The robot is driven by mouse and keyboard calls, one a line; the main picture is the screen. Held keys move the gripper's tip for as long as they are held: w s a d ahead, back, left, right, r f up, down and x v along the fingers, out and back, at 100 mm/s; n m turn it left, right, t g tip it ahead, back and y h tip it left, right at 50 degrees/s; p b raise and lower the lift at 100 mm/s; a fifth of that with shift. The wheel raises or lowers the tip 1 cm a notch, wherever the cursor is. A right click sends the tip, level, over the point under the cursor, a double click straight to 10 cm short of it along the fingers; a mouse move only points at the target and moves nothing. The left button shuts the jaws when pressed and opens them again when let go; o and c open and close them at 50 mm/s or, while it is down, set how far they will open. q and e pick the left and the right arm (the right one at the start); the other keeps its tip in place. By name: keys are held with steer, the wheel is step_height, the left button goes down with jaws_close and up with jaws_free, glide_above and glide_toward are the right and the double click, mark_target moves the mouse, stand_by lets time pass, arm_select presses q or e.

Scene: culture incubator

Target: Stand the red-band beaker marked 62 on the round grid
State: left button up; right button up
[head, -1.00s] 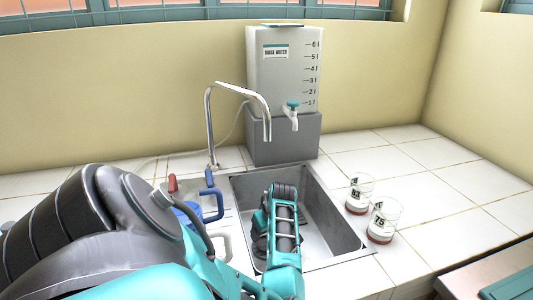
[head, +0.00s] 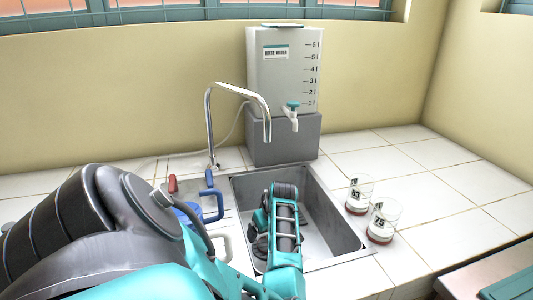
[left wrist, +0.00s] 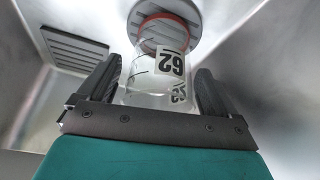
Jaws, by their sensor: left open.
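The red-band beaker (left wrist: 158,72) is clear glass with a white label reading 62, upside down in the left wrist view. Its red-band end is against the round grid (left wrist: 178,12) on the sink floor, as far as I can tell. My left gripper (left wrist: 157,78) is open, with one dark finger on each side of the beaker and gaps showing. In the head view my left arm reaches down into the sink (head: 335,225) and hides the beaker and the round grid. My right gripper is not in view.
A square slatted grid (left wrist: 76,50) lies beside the round one. Two more red-band beakers, marked 83 (head: 358,194) and 75 (head: 383,220), stand right of the sink. A faucet (head: 210,125) and rinse water tank (head: 283,70) stand behind. The right counter is mostly clear.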

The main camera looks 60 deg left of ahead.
arm_select(q)
steer(key=p+v, duration=0.2)
steer(key=v, duration=0.9)
steer(key=shift+r, duration=0.2)
steer(key=shift+d+f, duration=0.1)
steer(key=shift+d, duration=0.1)
